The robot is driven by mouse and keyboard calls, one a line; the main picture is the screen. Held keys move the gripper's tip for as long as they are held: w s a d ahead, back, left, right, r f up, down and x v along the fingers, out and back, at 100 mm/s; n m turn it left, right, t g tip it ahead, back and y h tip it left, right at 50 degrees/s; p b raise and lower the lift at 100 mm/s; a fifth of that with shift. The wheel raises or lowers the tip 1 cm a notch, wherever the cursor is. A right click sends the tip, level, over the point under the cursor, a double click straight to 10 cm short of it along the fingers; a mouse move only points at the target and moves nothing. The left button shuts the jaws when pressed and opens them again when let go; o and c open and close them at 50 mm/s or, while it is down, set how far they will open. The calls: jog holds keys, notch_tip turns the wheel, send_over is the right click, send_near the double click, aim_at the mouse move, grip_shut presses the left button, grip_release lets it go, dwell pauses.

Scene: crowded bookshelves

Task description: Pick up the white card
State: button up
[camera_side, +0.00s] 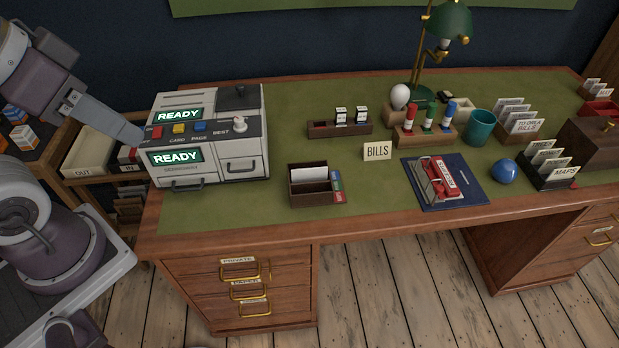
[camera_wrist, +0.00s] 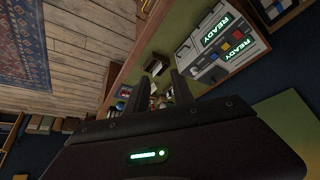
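A white card (camera_side: 309,174) stands upright in the rear slot of a small dark wooden box (camera_side: 318,199) on the green desk top. The box also shows small in the wrist view (camera_wrist: 151,65), with a pale patch at it. My gripper (camera_wrist: 181,86) shows in the wrist view as two dark fingers over the distant desk. They overlap the view near the box and the grey machine, and no card is seen between them. How far apart they are is unclear. In the side view my arm is at the left, and the fingers cannot be made out.
A grey machine (camera_side: 215,150) with two READY screens and coloured buttons stands left of the box. The green desk top (camera_side: 240,210) is clear in front of the machine.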

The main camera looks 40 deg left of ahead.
jog(key=m+g, duration=0.5)
jog(key=m, duration=0.4)
send_over(309, 169)
notch_tip(309, 169, down, 22)
jog(key=shift+g, duration=0.3)
notch_tip(309, 169, down, 10)
jog(key=shift+f, duration=0.1)
jog(key=shift+c, duration=0.4)
jog(key=shift+w, duration=0.1)
grip_shut()
